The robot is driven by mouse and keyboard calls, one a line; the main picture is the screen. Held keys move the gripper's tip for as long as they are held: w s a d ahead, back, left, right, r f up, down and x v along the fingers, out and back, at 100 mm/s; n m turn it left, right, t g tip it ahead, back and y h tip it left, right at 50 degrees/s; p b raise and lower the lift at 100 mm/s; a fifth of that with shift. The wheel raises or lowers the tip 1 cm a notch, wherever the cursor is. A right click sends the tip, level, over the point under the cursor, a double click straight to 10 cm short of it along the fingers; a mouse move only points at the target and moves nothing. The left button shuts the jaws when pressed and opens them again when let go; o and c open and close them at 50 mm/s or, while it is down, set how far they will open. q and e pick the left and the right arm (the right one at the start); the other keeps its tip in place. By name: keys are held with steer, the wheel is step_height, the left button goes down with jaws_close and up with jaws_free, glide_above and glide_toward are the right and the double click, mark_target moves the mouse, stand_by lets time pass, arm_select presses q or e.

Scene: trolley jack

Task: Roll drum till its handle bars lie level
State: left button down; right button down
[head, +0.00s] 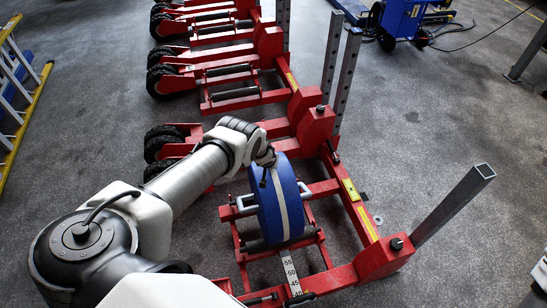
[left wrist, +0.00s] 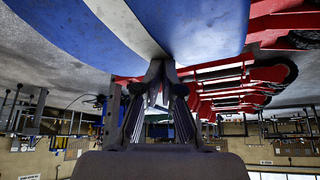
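A blue drum (head: 267,214) with a white stripe round it lies in a red jack frame in the head view. A pale handle bar (head: 243,203) sticks out on its left side and another (head: 304,190) on its right. I cannot tell whether they are level. My left gripper (head: 264,179) is at the drum's upper left part. In the left wrist view the drum (left wrist: 205,25) fills the top, and the fingertips of my left gripper (left wrist: 161,66) are together at its surface, with nothing visible between them. Whether they touch the drum is unclear. My right gripper is not in view.
Red jack frames (head: 232,75) with black wheels stand in a row behind. Grey upright posts (head: 347,75) rise near the drum, and another post (head: 455,205) leans at the right. A marked scale strip (head: 290,271) lies before the drum. A yellow ladder (head: 22,115) stands left.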

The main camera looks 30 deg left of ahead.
arm_select(q)
steer(key=shift+s+f+p, duration=0.25)
steer(key=shift+s+p, duration=0.05)
steer(key=shift+p, duration=0.1)
stand_by(0.4)
steer(key=shift+r, duration=0.15)
steer(key=shift+w+a+r+p, duration=0.1)
steer(key=shift+r+p, duration=0.2)
steer(key=shift+p, duration=0.1)
step_height(320, 180, up, 5)
steer(key=p, duration=0.4)
steer(key=shift+w+f, duration=0.15)
steer(key=shift+f, duration=0.1)
steer(key=shift+w, duration=0.15)
